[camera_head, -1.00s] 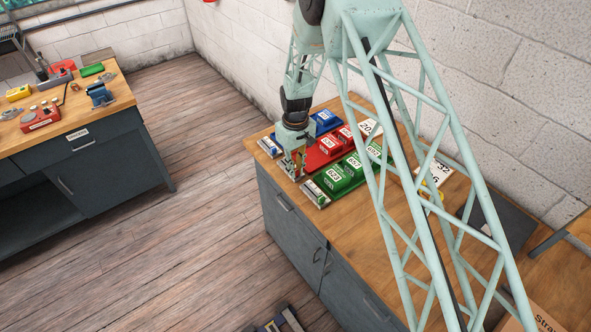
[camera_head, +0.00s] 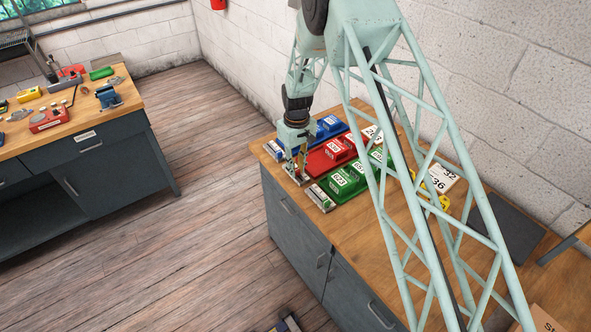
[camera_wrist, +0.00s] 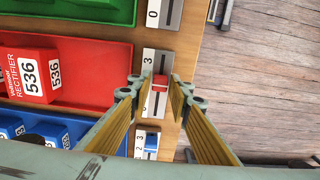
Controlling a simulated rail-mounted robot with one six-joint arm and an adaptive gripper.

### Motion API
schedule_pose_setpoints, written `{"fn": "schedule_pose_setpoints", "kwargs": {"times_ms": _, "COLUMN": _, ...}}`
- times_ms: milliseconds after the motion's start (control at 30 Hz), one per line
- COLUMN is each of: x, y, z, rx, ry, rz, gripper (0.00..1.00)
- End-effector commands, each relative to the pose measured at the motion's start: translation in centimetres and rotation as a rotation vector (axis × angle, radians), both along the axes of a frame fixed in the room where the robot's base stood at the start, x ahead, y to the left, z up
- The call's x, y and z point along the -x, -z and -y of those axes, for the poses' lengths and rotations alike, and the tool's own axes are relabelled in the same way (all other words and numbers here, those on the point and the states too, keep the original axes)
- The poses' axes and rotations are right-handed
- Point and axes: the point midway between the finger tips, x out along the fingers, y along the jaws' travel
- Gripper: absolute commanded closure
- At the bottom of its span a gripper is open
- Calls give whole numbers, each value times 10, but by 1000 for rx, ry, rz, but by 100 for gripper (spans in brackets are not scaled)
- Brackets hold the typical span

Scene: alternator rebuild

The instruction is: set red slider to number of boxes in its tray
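The red tray (camera_head: 320,163) lies on the workbench between the blue and green trays. A red box marked 536 (camera_head: 336,149) stands in it, with another red box (camera_head: 351,139) behind; my arm may hide more. In the wrist view the red tray (camera_wrist: 100,98) shows one 536 box (camera_wrist: 30,75). The red slider knob (camera_wrist: 160,82) sits on a metal plate (camera_wrist: 158,62) at the tray's front; a 3 shows near one end, and other digits are hidden. My gripper (camera_wrist: 162,78) is open, its fingertips on either side of the knob, with a small gap showing.
The blue tray (camera_head: 333,130) and green tray (camera_head: 350,191) flank the red one, each with a slider plate in front. Number cards (camera_head: 440,178) and a dark flat plate (camera_head: 510,230) lie farther right. A second bench stands left across open floor.

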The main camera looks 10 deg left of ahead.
Motion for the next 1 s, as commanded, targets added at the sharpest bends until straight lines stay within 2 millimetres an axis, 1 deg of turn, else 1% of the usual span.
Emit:
{"fn": "schedule_pose_setpoints", "kwargs": {"times_ms": 33, "x": 0, "y": 0, "z": 0, "rx": 0, "ry": 0, "rz": 0, "gripper": 77}}
{"fn": "schedule_pose_setpoints", "kwargs": {"times_ms": 100, "x": 0, "y": 0, "z": 0, "rx": 0, "ry": 0, "rz": 0, "gripper": 73}}
{"fn": "schedule_pose_setpoints", "kwargs": {"times_ms": 367, "x": 0, "y": 0, "z": 0, "rx": 0, "ry": 0, "rz": 0, "gripper": 73}}
{"fn": "schedule_pose_setpoints", "kwargs": {"times_ms": 567, "x": 0, "y": -4, "z": 0, "rx": 0, "ry": 0, "rz": 0, "gripper": 73}}
{"fn": "schedule_pose_setpoints", "kwargs": {"times_ms": 767, "x": 0, "y": -17, "z": 0, "rx": -1, "ry": 0, "rz": 1, "gripper": 73}}
{"fn": "schedule_pose_setpoints", "kwargs": {"times_ms": 1000, "x": 0, "y": -45, "z": 0, "rx": -1, "ry": 0, "rz": 2, "gripper": 73}}
